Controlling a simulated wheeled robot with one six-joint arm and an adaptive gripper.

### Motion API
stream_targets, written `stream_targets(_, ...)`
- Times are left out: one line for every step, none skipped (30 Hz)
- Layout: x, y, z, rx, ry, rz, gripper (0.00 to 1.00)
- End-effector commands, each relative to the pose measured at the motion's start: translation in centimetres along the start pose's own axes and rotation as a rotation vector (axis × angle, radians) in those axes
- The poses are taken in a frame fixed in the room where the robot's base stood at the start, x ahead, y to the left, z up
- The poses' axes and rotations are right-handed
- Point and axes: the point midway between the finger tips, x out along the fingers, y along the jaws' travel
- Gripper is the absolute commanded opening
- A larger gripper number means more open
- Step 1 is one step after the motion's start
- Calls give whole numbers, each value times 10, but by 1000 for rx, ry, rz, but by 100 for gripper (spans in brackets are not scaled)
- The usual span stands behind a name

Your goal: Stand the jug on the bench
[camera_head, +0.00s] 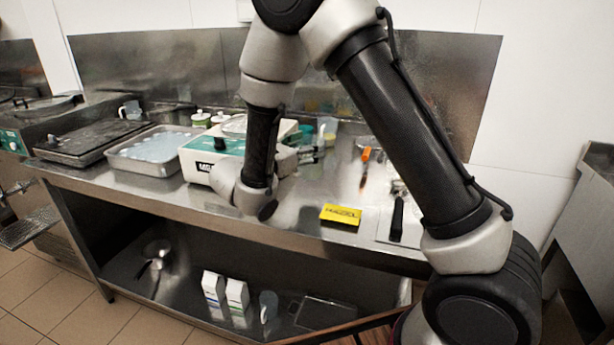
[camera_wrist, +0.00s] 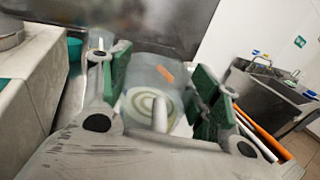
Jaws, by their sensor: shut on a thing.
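My gripper (camera_wrist: 162,85) is shut on a translucent grey jug (camera_wrist: 150,76), its green pads on either side. An orange mark shows on the jug, and pale rings show at its near end. In the head view my gripper (camera_head: 308,155) is over the steel bench (camera_head: 300,222), partly hidden behind my wrist and a white machine. A pale translucent thing beside the fingers, likely the jug (camera_head: 327,131), shows there. I cannot tell whether its base touches the bench.
A white and green machine (camera_head: 205,167) stands left of my wrist, with a steel pan (camera_head: 152,166) beyond it. A yellow box (camera_head: 341,214), orange-handled tool (camera_head: 366,154) and black-handled tool (camera_head: 397,218) lie to the right. White cartons (camera_head: 237,294) stand on the lower shelf.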

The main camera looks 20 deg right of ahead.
Motion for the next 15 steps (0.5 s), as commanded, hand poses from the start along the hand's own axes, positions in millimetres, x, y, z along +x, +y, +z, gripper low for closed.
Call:
stream_targets(0,0,-10,-4,-1,0,25)
stream_targets(0,0,-15,-3,-1,0,25)
stream_targets(0,0,-20,-2,-1,0,25)
stream_targets(0,0,-22,-1,-1,0,25)
stream_targets(0,0,-24,-1,-1,0,25)
stream_targets(0,0,-27,0,-1,0,25)
stream_targets(0,0,-30,0,-1,0,25)
stream_targets(0,0,-32,0,-1,0,25)
stream_targets(0,0,-37,-1,-1,0,25)
stream_targets(0,0,-42,-2,-1,0,25)
stream_targets(0,0,-47,-3,-1,0,25)
stream_targets(0,0,-53,-2,-1,0,25)
stream_targets(0,0,-58,-3,-1,0,25)
stream_targets(0,0,-61,-2,-1,0,25)
stream_targets(0,0,-64,0,-1,0,25)
